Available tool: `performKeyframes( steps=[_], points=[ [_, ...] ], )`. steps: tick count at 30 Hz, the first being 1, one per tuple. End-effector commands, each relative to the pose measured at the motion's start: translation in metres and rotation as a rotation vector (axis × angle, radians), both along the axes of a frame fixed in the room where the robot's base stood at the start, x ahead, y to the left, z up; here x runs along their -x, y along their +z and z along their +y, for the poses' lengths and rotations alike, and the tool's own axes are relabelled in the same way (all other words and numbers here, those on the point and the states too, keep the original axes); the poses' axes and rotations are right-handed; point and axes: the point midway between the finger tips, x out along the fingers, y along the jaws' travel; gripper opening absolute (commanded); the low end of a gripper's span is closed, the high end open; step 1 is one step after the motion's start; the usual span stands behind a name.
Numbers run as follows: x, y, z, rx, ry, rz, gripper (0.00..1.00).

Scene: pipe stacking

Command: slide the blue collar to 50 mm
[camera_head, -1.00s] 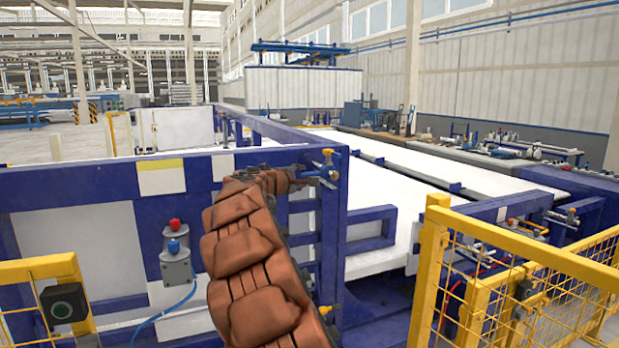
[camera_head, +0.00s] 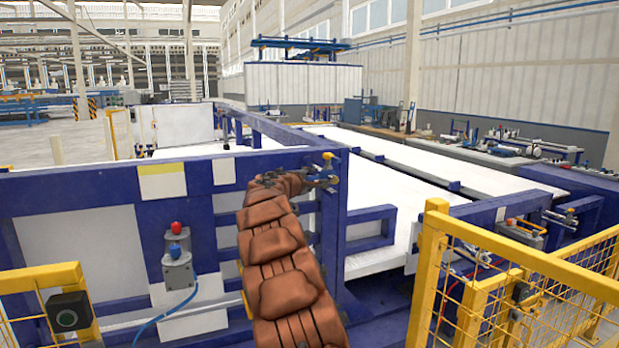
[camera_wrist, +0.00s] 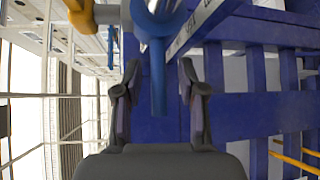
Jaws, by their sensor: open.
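The blue collar (camera_wrist: 158,20) is at the top of the wrist view, partly cut off by the edge. Its blue handle (camera_wrist: 158,85) reaches down between the fingers of my gripper (camera_wrist: 159,66). The fingers are open, with a gap on each side of the handle. A bar with printed marks (camera_wrist: 200,20) runs beside the collar; I cannot read its numbers. In the head view, my gripper (camera_head: 322,182) is at the top corner of the blue frame (camera_head: 290,165), just below a yellow-topped fitting (camera_head: 328,157). The collar is too small to make out there.
A yellow part (camera_wrist: 82,15) is left of the collar in the wrist view. Blue frame bars (camera_wrist: 255,110) fill its right side. In the head view, a grey box with red and blue knobs (camera_head: 177,262) is left of my arm, and a yellow mesh fence (camera_head: 500,270) stands right.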

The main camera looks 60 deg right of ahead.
Motion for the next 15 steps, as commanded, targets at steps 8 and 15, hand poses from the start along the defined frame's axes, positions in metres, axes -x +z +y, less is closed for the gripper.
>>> performKeyframes(
  steps=[8, 15],
  points=[
    [-0.0003, 0.0002, -0.0006, 0.001, 0.000, 0.000, 0.38],
    [-0.0003, 0.0004, -0.0004, 0.001, 0.000, 0.000, 0.13]
  ],
)
